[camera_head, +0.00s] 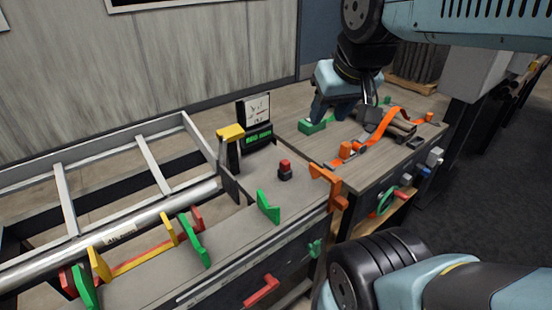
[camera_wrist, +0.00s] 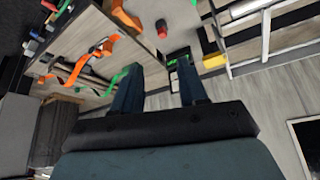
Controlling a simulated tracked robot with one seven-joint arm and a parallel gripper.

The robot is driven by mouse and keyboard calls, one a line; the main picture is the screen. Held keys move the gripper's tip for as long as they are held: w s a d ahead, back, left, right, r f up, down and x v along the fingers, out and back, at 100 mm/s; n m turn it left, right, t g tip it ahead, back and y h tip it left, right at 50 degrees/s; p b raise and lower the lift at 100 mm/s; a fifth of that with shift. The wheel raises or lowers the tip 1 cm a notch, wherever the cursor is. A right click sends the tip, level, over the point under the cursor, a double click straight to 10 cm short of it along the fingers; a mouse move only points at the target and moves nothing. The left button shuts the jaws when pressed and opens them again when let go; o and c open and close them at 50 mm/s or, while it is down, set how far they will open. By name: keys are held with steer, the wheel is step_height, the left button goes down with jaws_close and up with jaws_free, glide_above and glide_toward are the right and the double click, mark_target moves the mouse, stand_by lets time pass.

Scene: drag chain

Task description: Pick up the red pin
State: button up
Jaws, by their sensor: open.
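A small red piece with a dark base (camera_head: 285,168) stands upright on the grey bench top, left of the wooden worktop; I cannot tell for certain that it is the red pin. It also shows near the top middle of the wrist view (camera_wrist: 161,27). My gripper (camera_head: 332,112) hangs over the far part of the wooden worktop, above and to the right of the red piece and well apart from it. In the wrist view my gripper's two fingers (camera_wrist: 160,72) are spread, with nothing held between them.
A green block (camera_head: 311,127) and an orange strap (camera_head: 378,133) lie on the wooden worktop (camera_head: 345,178). A gauge box (camera_head: 255,121) and yellow-topped post (camera_head: 230,133) stand behind the red piece. An orange bracket (camera_head: 328,185) and green bracket (camera_head: 268,207) stand nearer.

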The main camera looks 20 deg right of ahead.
steer(key=shift+d, duration=0.25)
steer(key=o, duration=0.3)
steer(key=shift+w, duration=0.2)
steer(key=shift+o, duration=0.3)
steer(key=shift+w, duration=0.4)
steer(key=n+g, duration=0.4)
steer(key=g, duration=0.2)
glide_above(285, 161)
step_height(285, 161, down, 19)
step_height(285, 161, down, 13)
